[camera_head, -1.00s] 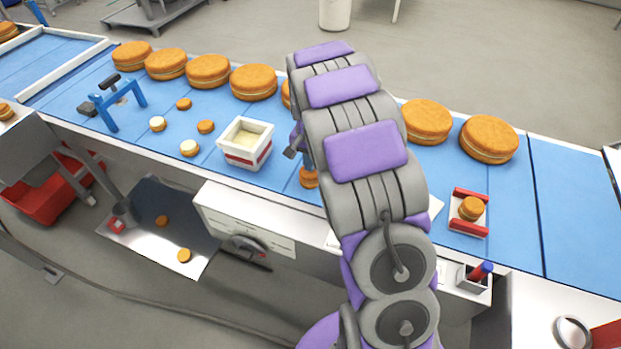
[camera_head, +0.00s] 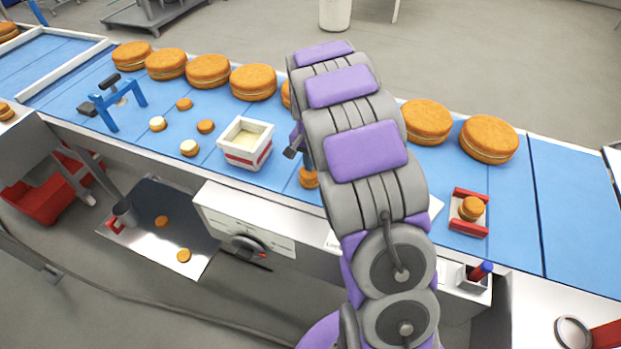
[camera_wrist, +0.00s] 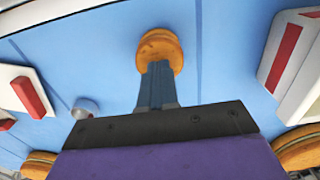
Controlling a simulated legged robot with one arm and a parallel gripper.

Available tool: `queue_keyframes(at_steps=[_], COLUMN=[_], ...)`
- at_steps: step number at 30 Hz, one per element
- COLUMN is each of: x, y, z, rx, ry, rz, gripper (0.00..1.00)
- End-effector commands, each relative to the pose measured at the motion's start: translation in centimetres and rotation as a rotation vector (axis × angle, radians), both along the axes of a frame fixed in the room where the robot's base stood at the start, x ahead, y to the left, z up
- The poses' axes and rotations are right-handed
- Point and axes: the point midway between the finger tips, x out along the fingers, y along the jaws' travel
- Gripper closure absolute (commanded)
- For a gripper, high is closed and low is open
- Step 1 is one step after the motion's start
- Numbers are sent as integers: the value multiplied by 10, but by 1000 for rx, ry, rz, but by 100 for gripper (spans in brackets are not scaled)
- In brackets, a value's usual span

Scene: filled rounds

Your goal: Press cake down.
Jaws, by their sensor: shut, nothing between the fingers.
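A small round orange-brown cake with a pale filling line (camera_wrist: 160,46) sits on the blue surface in the wrist view. It also shows in the head view (camera_head: 309,178), partly hidden by my arm. My gripper (camera_wrist: 158,68) is shut and empty. Its fingertips overlap the cake's near part in the wrist view; I cannot tell whether they touch it. In the head view my purple and grey arm hides most of the gripper.
A white box with pale filling (camera_head: 246,143) stands left of the cake. Large cakes (camera_head: 208,71) line the far edge of the blue belt (camera_head: 570,200). A red-and-white holder (camera_head: 468,229) bears another small cake (camera_head: 471,208). A blue stand (camera_head: 118,103) is at left.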

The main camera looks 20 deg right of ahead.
Motion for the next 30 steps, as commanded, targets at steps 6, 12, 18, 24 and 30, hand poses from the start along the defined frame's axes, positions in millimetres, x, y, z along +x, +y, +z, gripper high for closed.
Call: queue_keyframes(at_steps=[6,12,18,24,30], x=[0,0,0,0,0], y=[0,0,0,0,0], z=[0,0,-2,-5,-6], rx=[0,0,0,1,1], ry=[0,0,0,1,1], rz=[0,0,0,0,0], gripper=[100,100,100,100,100])
